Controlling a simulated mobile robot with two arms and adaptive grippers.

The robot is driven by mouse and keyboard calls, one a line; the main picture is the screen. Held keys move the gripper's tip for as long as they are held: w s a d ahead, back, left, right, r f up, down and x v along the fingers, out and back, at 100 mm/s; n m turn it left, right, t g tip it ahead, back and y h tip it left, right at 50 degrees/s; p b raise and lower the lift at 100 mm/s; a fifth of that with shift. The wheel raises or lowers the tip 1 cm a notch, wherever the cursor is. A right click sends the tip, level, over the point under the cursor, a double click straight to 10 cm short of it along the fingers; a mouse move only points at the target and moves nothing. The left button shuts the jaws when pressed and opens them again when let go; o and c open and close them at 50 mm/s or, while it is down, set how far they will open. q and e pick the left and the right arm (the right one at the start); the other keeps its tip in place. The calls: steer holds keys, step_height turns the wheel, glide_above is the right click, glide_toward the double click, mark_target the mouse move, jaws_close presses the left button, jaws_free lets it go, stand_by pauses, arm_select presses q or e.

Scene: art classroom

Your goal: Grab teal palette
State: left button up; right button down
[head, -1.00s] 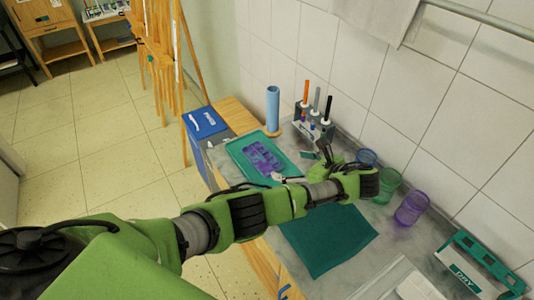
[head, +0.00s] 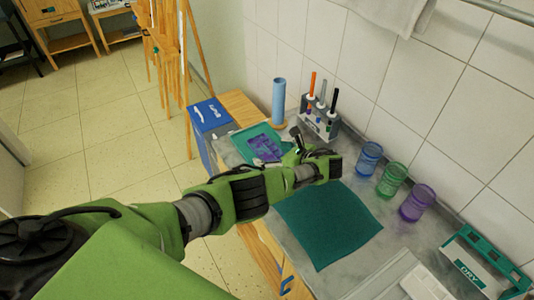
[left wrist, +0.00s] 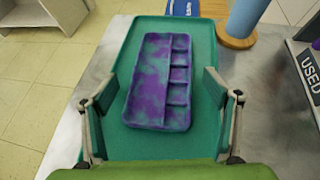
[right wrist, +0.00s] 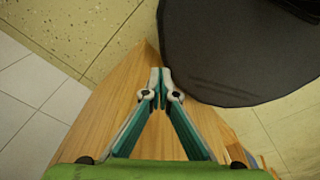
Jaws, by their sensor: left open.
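The teal palette (left wrist: 160,82) is a rectangular tray with compartments, heavily stained purple. It lies in a larger green-teal tray (left wrist: 118,62) on the counter. It also shows in the head view (head: 265,147), partly hidden by my left gripper. My left gripper (head: 297,148) is over the near right side of the tray. In the left wrist view my left gripper (left wrist: 160,92) is open, with one finger on each side of the palette's near half and gaps between. Contact cannot be told. My right gripper (right wrist: 161,75) has its fingertips together, with nothing seen between them, away from the palette.
A blue cylinder (head: 278,103) and a marker rack (head: 320,122) stand behind the tray. Blue (head: 369,159), green (head: 391,180) and purple (head: 417,203) cups line the wall. A teal cloth (head: 325,222) lies in front. A "DRY" rack (head: 489,262) is at the right.

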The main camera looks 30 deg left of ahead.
arm_select(q)
steer(key=shift+w+a+f, duration=0.1)
steer(key=shift+a, duration=0.15)
steer(key=c, duration=1.3)
steer(key=shift+c, duration=0.2)
